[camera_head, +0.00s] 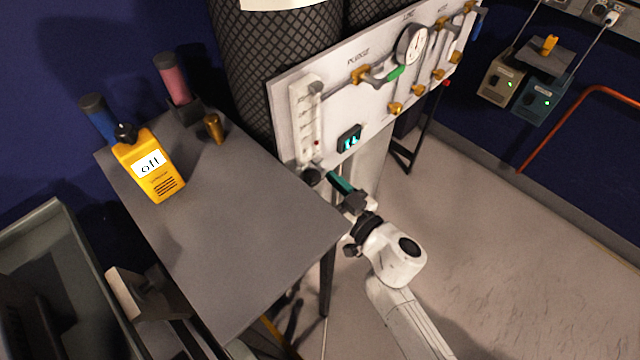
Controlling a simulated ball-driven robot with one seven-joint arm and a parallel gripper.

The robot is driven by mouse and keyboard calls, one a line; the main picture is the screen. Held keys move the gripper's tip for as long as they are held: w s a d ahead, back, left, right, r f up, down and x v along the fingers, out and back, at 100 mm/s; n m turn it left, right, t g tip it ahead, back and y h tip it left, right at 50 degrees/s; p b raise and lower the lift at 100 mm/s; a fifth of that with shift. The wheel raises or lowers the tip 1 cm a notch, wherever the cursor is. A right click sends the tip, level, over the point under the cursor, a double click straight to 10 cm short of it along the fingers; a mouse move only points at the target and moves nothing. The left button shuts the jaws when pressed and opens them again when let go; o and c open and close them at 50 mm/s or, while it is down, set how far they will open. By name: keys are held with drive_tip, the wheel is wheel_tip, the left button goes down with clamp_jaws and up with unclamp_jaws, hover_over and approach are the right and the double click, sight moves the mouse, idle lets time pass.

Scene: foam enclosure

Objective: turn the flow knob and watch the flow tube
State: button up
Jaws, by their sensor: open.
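The flow tube (308,118) is a clear upright tube with scale marks on the left end of the white panel (372,98). A small red spot shows low in it, and the scale figures are too small to read. The dark round flow knob (311,176) sits at the tube's foot. My gripper (335,181), with a green finger showing, is open just right of the knob, its tips close to it. I cannot tell whether the tips touch the knob or go around it.
A grey table (240,205) stands left of the panel, bearing a yellow device (149,166) marked "off", a brass cylinder (214,128) and pink (173,80) and blue bottles. The panel has a small display (349,139), a gauge (411,44) and brass valves. The floor at right is clear.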

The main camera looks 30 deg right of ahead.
drive_tip(key=shift+x, duration=0.8)
drive_tip(key=c, duration=1)
drive_tip(key=shift+n, duration=0.3)
